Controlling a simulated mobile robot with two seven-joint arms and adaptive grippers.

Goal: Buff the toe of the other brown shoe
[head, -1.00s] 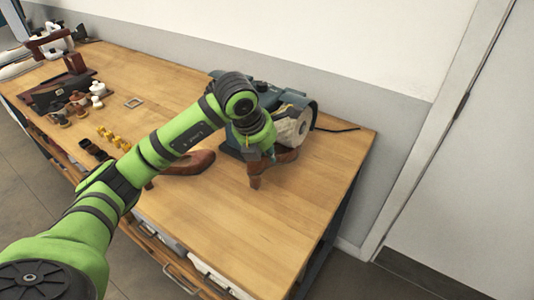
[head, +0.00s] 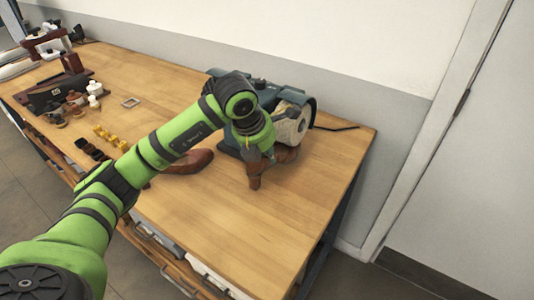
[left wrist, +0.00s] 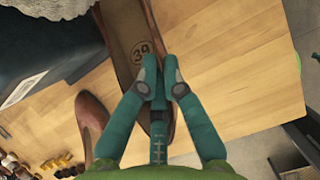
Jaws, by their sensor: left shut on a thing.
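My left gripper (head: 264,155) is shut on a brown shoe (head: 286,154) and holds it in front of the buffing wheel (head: 290,125). In the left wrist view the fingers (left wrist: 158,88) grip the held shoe (left wrist: 125,25), whose insole shows the number 39. One end of this shoe is close under the wheel; I cannot tell whether it touches. The other brown shoe (head: 190,162) rests on the bench to the left, partly behind my arm. It also shows in the left wrist view (left wrist: 92,115). My right gripper is not in view.
The teal buffing machine (head: 232,84) stands at the back of the wooden bench (head: 235,235). Shoe-care jars (head: 78,98), yellow pieces (head: 108,137) and a small square frame (head: 131,102) lie to the left. The bench's front right is clear. A wall runs behind.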

